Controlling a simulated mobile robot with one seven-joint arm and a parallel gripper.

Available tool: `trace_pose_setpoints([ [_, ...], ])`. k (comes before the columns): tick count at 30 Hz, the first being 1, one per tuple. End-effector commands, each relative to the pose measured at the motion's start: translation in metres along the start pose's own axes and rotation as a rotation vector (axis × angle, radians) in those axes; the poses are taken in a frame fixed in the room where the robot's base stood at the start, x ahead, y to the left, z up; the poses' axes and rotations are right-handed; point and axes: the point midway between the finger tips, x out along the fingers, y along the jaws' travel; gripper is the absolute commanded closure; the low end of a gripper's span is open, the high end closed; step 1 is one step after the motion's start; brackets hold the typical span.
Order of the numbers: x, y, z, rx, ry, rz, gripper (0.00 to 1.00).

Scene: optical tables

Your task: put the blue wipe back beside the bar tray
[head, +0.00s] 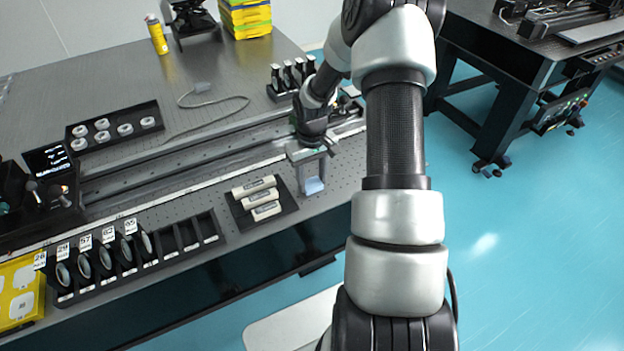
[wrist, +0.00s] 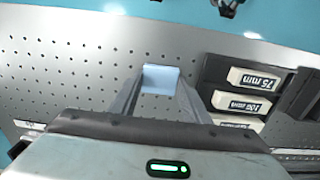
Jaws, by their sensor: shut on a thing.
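The blue wipe (head: 313,185) is a small pale blue piece at the right end of the near table, close to its front edge. It also shows in the wrist view (wrist: 160,79), between the fingertips. My gripper (head: 312,178) points down there and is shut on the wipe; in the wrist view its two fingers (wrist: 159,88) meet the wipe's sides. The bar tray (head: 285,207) is a dark tray with several pale labelled bars, just left of the gripper. In the wrist view the tray (wrist: 207,75) lies to the right of the wipe. Whether the wipe touches the tabletop I cannot tell.
A rack of numbered lenses (head: 140,259) stands left of the bar tray along the front edge. A long rail (head: 190,159) runs behind. Dark posts (head: 290,76) stand behind my wrist. Bare perforated tabletop (wrist: 70,65) lies on the wipe's other side.

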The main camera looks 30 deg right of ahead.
Motion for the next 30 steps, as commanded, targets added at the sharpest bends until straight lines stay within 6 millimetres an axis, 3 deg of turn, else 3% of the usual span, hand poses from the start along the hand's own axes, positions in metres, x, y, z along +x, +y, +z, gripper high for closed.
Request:
trace_pose_setpoints([
  [6, 0.005, 0.000, 0.000, 0.001, 0.000, 0.000, 0.78],
  [7, 0.003, 0.000, 0.000, 0.001, 0.000, 0.000, 0.52],
  [10, 0.003, 0.000, 0.000, 0.001, 0.000, 0.000, 0.39],
  [22, -0.007, 0.000, 0.000, 0.001, 0.001, 0.001, 0.39],
  [30, -0.062, 0.001, -0.001, 0.002, 0.005, 0.003, 0.39],
])
